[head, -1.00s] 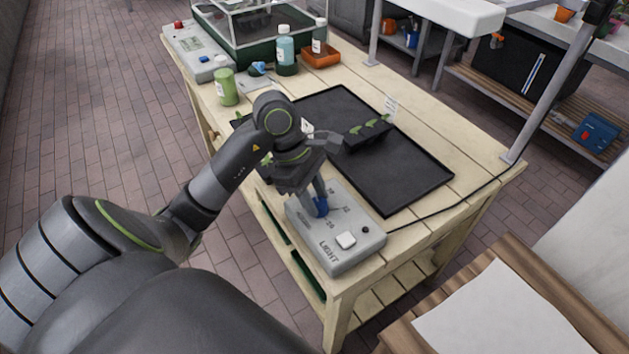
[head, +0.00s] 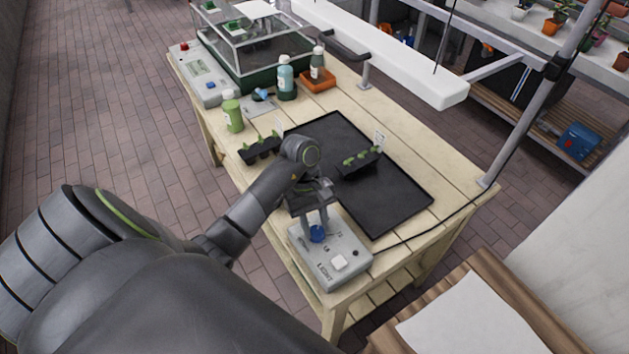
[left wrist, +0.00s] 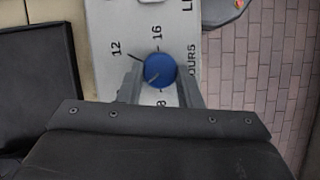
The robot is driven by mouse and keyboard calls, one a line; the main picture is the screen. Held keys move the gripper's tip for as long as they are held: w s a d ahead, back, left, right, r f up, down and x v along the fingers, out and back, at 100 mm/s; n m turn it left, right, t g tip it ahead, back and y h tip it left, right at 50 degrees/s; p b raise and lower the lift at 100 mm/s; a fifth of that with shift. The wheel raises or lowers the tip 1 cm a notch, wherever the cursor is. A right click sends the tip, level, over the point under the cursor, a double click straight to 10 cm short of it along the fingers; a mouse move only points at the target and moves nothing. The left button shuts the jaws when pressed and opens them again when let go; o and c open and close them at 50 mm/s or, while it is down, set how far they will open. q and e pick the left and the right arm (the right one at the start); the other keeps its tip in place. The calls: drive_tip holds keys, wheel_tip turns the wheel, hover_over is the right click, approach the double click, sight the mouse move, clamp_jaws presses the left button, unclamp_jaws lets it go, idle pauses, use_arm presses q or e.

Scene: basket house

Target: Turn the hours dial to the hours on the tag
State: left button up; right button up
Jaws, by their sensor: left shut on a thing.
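The blue hours dial (head: 317,233) sits on top of the grey light control box (head: 342,252) at the near end of the table. My left gripper (head: 316,226) reaches down from above and is shut on the dial. In the left wrist view the fingers flank the dial (left wrist: 160,70). A mark on its face slants toward the lower left, between the 12 and a partly hidden number at the bottom; 16 is above. White tags stand by the seedling trays, one on the right (head: 379,140); their writing is too small to read. My right gripper is not in view.
Bottles, a green can (head: 233,115) and a glass-sided case (head: 262,45) stand farther back. A cable runs right from the box.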

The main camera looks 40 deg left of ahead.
use_arm(q)
drive_tip(key=shift+m+p, duration=0.55)
drive_tip(key=shift+m, duration=0.05)
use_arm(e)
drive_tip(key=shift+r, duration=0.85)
use_arm(q)
drive_tip(key=shift+y, duration=0.3)
drive_tip(key=o, duration=1)
